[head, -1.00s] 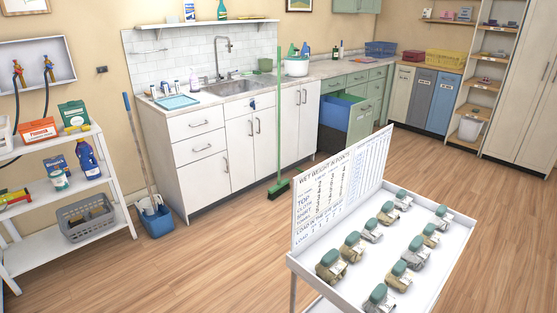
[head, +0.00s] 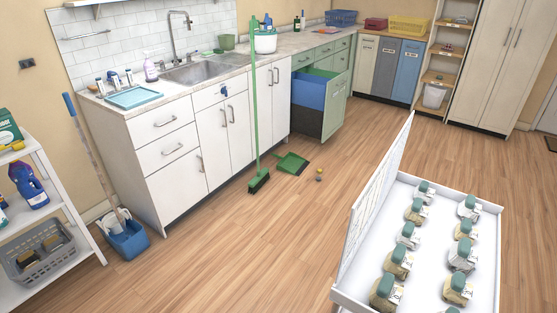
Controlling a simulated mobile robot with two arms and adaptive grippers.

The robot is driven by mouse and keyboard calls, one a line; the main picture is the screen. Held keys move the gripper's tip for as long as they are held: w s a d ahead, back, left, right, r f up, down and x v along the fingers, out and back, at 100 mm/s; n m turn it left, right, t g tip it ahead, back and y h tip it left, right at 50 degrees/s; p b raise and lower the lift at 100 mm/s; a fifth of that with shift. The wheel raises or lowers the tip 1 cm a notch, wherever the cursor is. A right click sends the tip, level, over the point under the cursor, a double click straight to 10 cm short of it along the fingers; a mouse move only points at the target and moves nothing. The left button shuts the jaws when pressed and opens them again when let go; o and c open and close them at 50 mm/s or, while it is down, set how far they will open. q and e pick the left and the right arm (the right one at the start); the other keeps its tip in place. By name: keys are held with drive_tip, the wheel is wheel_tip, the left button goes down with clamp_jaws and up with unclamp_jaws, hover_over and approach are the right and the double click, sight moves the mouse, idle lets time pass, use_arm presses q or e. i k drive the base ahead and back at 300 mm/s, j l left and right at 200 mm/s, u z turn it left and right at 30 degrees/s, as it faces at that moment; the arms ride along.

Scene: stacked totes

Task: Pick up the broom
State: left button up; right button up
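A broom with a green handle and a dark-bristled green head (head: 256,120) stands nearly upright in front of the white sink cabinets, its handle reaching up past the counter edge. Its head (head: 259,181) is on the wood floor. A green dustpan (head: 291,163) lies on the floor just right of the broom head. Neither of my grippers shows in the head view.
A white cart (head: 345,294) with several green-topped items and an upright panel stands at front right. A blue bucket (head: 128,240) with a blue-topped pole is at left, near a white shelf (head: 70,213). Open floor lies before the broom.

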sight(260, 179)
drive_tip(key=i+j, duration=0.6)
drive_tip(key=j, duration=0.2)
drive_tip(key=i+j, duration=0.3)
drive_tip(key=i+j+z, duration=0.1)
drive_tip(key=i+j, duration=0.15)
drive_tip(key=j, duration=0.25)
drive_tip(key=i, duration=1)
drive_tip(key=i+l, duration=0.15)
drive_tip(key=l, duration=0.25)
drive_tip(key=i+l, duration=0.15)
drive_tip(key=l, duration=0.25)
drive_tip(key=i+l+z, duration=0.1)
drive_tip(key=l, duration=0.25)
drive_tip(key=i+l, duration=0.25)
drive_tip(key=l, duration=0.15)
